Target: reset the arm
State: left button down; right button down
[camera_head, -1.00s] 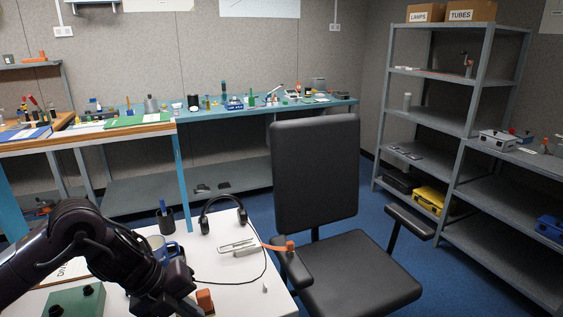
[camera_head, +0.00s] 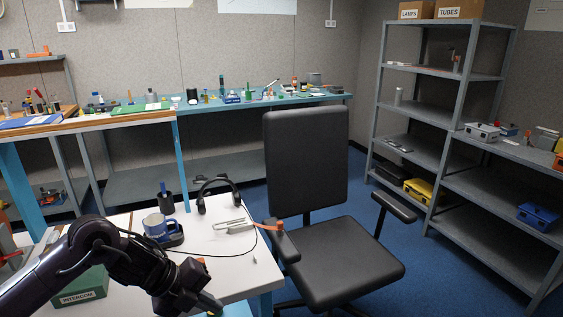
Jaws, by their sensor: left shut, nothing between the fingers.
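My left arm reaches in from the lower left, and its gripper (camera_head: 209,302) is shut and empty over the front right corner of the white desk (camera_head: 215,241). A small orange piece (camera_head: 202,265) shows just behind the gripper, partly hidden by it. A green box labelled INTERCOM (camera_head: 82,290) sits left of the gripper, partly behind my arm. I cannot pick out a winch console or its arm in this view. My right gripper is not in view.
A black chair (camera_head: 308,165) is close on the right. Shelves (camera_head: 447,130) stand beyond it.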

pick_arm(q)
jog(key=w+d+f+n+t+h, duration=0.2)
jog(key=w+d+f+n, duration=0.1)
jog(key=w+f+n, duration=0.3)
notch_tip(320, 180, down, 17)
jog(key=a+n+t+y, duration=0.1)
jog(key=a+n+t, duration=0.1)
jog(key=n, duration=0.5)
jog(key=s+a+f+n+y, duration=0.1)
jog(key=s+a+f+n, duration=0.15)
jog(key=f, duration=0.35)
jog(key=s+a+f+n+y, duration=0.1)
jog(key=s+f+n, duration=0.2)
jog(key=f, duration=0.3)
jog(key=s+a+f+n+g+y, duration=0.1)
jog(key=s+f, duration=0.6)
jog(key=s, duration=0.7)
jog(key=s+a+f+n+g+y, duration=0.2)
jog(key=s+f+n, duration=0.3)
jog(key=s, duration=0.9)
jog(key=s+a+f+n+g+y, duration=0.2)
jog(key=s+f+n+y, duration=0.1)
jog(key=s+f, duration=0.7)
jog(key=s+p, duration=0.1)
jog(key=s, duration=0.3)
jog(key=shift+a, duration=0.4)
